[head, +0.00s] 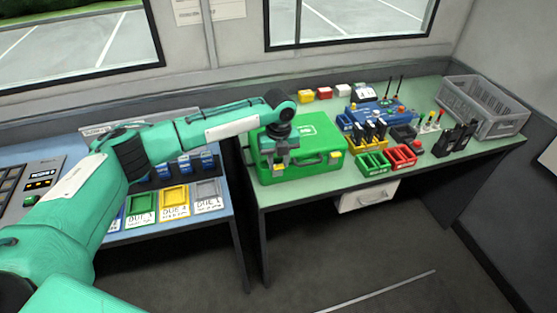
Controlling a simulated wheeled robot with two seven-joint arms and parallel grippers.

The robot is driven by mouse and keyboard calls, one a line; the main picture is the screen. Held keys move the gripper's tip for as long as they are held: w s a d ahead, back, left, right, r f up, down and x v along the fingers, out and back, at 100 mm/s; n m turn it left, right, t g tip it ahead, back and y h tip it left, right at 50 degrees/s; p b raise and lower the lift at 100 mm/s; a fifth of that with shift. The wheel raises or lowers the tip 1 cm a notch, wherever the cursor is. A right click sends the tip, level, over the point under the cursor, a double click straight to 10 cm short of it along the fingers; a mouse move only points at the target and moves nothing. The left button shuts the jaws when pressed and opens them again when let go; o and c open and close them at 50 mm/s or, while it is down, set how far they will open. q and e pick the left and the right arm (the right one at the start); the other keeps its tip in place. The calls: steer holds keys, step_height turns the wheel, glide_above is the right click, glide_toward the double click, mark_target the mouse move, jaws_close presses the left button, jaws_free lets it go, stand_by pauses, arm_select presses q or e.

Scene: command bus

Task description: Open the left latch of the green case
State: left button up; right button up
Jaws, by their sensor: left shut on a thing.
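The green case (317,133) lies shut on the left part of the green-topped table, with its handle on the front side. Its right latch (335,158) shows as a yellow piece on the front face. My left gripper (279,163) points down at the front left of the case and is shut at the spot of the left latch. The left latch is mostly hidden by the gripper, so its position cannot be told. My right gripper is not in view.
Green and red bins (402,156), a blue case (380,112) and a grey crate (484,107) stand to the right on the green table (300,190). A blue table with colored trays (175,202) stands at left. A gap separates the tables.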

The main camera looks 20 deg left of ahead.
arm_select(q)
steer(key=shift+s+d+r+p, duration=0.1)
steer(key=shift+s+d+p, duration=0.1)
steer(key=shift+p, duration=0.25)
steer(key=shift+s+d+f+t+y+p, duration=0.4)
steer(key=shift+s+t+y+p, duration=0.25)
steer(key=shift+t+p, duration=0.45)
steer(key=shift+s+d+f+t+y+p, duration=0.35)
steer(key=shift+s+f+t+y+p, duration=0.15)
steer(key=shift+t+y+p, duration=0.45)
steer(key=shift+s+d+f+t+y+p, duration=0.4)
steer(key=shift+s+t+y+p, duration=0.2)
steer(key=shift+t+p, duration=0.6)
steer(key=o, duration=1)
